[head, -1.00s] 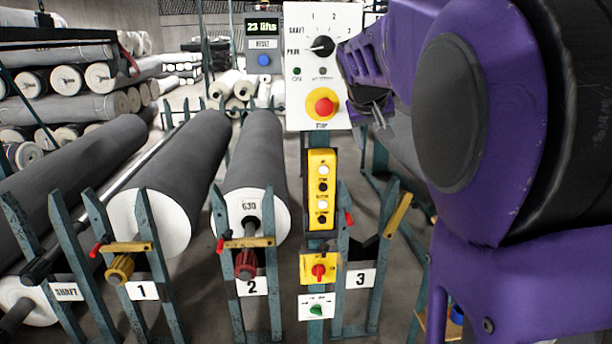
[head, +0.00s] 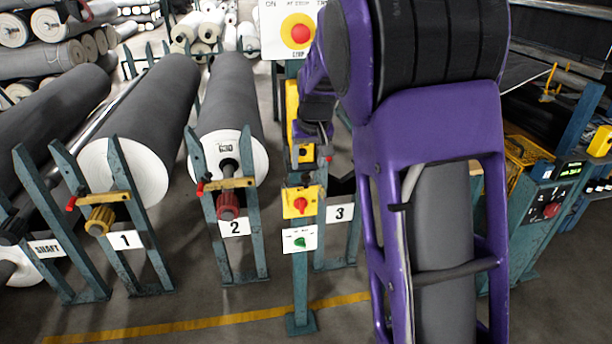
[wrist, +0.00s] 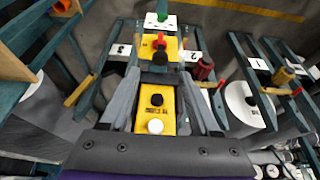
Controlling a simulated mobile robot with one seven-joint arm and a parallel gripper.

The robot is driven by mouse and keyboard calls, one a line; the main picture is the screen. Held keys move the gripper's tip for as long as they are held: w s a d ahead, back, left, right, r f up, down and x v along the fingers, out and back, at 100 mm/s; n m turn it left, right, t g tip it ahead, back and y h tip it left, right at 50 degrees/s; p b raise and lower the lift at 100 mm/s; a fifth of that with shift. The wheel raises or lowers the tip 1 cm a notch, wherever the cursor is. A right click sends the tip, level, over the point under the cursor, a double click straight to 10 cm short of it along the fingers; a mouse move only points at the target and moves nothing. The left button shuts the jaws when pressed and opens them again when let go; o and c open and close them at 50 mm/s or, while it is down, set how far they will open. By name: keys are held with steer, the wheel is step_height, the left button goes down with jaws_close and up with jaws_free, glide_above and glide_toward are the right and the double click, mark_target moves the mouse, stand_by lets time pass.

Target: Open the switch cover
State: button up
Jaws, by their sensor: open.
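A yellow switch box with a red rotary knob (head: 300,203) is on the teal post, between the button box above and a white plate with a green knob (head: 300,239) below. The red knob also shows in the wrist view (wrist: 160,40). A dark piece (head: 300,180) lies along the box's upper edge; I cannot tell whether it is the cover. My gripper (head: 318,132) is in front of the yellow button box (head: 292,110), partly hiding it. In the wrist view my gripper (wrist: 160,76) is open and empty, its fingers framing the button box (wrist: 156,112).
Grey rolls lie behind numbered teal stands, with a red handle (head: 228,206) at stand 2 and a yellow one (head: 101,219) at stand 1. A red stop button (head: 299,33) is above. A machine with a control panel (head: 548,200) stands right. The floor in front is clear.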

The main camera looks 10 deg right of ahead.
mark_target(306, 177)
steer(key=x, duration=0.6)
steer(key=shift+w+f, duration=0.1)
steer(key=shift+f, duration=0.05)
jaws_close()
stand_by(1.3)
